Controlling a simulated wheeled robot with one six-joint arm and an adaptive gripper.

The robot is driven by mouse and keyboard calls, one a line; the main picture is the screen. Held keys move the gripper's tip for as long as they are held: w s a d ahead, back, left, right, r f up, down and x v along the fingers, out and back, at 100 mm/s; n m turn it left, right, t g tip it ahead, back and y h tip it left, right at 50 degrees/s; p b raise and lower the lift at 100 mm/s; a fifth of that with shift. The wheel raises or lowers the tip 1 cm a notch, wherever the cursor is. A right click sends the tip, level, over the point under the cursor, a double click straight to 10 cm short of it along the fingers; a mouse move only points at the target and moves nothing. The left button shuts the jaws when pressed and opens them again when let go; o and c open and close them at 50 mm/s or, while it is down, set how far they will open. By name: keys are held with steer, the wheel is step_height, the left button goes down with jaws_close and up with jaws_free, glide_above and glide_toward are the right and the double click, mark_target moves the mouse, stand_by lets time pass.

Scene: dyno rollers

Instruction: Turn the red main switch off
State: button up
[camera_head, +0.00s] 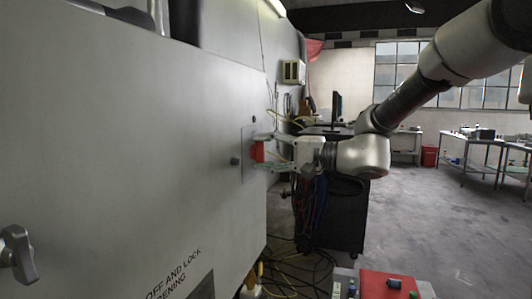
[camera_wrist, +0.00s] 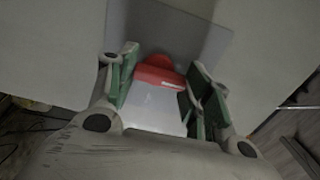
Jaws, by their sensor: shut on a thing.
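The red main switch (camera_head: 258,151) sits on a plate on the side of a large grey cabinet (camera_head: 130,130). In the wrist view the red switch (camera_wrist: 160,74) shows its handle with a pale mark, in front of a grey plate (camera_wrist: 200,40). My gripper (camera_head: 268,151) reaches it from the right, with its fingers at the switch. In the wrist view my gripper (camera_wrist: 162,82) has a green-padded finger on each side of the red handle, shut on it. The exact contact of the pads is hard to see.
A silver door handle (camera_head: 18,252) is on the cabinet at lower left. A dark desk (camera_head: 335,215) stands behind my gripper, with cables (camera_head: 290,275) on the floor. A red-topped box (camera_head: 385,285) is at the bottom. Open floor (camera_head: 430,220) lies to the right.

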steer(key=o, duration=1)
steer(key=shift+o, duration=0.2)
steer(key=v, duration=1.2)
steer(key=c, duration=0.3)
